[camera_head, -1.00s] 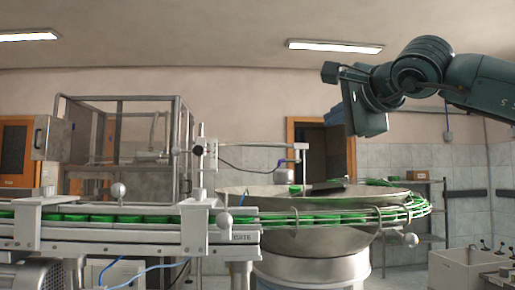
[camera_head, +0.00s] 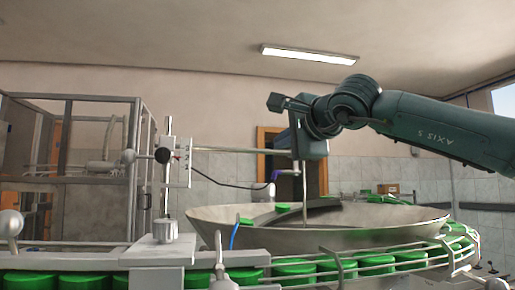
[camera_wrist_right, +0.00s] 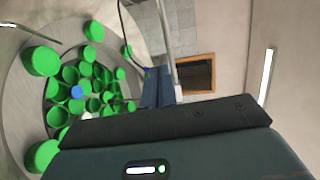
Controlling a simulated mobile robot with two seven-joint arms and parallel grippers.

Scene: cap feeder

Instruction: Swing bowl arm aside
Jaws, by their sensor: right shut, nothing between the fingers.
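The bowl arm (camera_head: 240,150) is a thin horizontal rod running from an upright post (camera_head: 166,185) out over the steel feeder bowl (camera_head: 350,232). A blue-tipped piece (camera_head: 278,174) hangs near its far end. Green caps (camera_wrist_right: 92,75) and a blue round piece (camera_wrist_right: 77,92) lie in the bowl there. My left gripper is not in view.
A conveyor rail with green caps (camera_head: 292,270) runs along the front and curves round the bowl's right side. A framed glass cabinet (camera_head: 70,97) stands at left. A black cable (camera_head: 222,183) hangs below the bowl arm.

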